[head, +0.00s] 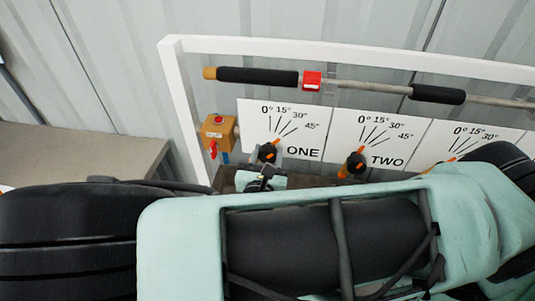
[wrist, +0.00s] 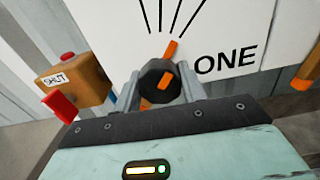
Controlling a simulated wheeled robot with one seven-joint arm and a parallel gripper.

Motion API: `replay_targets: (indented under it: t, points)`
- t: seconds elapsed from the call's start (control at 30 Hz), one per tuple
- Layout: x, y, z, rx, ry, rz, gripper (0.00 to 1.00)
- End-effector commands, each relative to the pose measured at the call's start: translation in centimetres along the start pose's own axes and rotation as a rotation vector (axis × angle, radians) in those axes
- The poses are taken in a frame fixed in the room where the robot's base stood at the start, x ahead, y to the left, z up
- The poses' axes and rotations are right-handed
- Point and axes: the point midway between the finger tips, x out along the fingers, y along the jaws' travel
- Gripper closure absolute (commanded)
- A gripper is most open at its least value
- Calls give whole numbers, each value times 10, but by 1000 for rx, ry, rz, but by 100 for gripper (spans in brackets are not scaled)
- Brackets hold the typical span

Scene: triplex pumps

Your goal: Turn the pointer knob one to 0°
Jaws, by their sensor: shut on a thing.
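Pointer knob one (wrist: 157,85) is a black knob with an orange pointer, below the white plate marked ONE (wrist: 225,60). Its orange pointer tip (wrist: 171,48) leans up and to the right, clearly right of the 0° line and roughly toward the 30° line; the exact angle is hard to read. The knob also shows in the head view (head: 267,153). My gripper (wrist: 160,88) is shut on the knob, with one grey finger on its left and one on its right. In the head view, my arm hides much of the gripper.
An orange box with a red lever, marked SHUT (wrist: 75,84), stands close left of my gripper. Knob two (head: 354,163) is to the right, with a third scale plate beyond. A rail with black grips (head: 258,76) runs above the plates. A grey-brown surface (head: 90,150) lies at left.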

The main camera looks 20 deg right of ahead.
Motion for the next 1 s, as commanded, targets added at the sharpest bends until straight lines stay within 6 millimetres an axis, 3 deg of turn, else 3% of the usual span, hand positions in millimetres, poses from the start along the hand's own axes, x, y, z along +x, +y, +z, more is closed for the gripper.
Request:
replay_targets:
  t: [0.03, 0.07, 0.47, 1.0]
  points:
    - [0, 0, 0, 0, 1, -1, 93]
    - [0, 0, 0, 0, 1, -1, 100]
    - [0, 0, 1, -81, 2, -1, 100]
    - [-1, 0, 1, -489, 4, -1, 100]
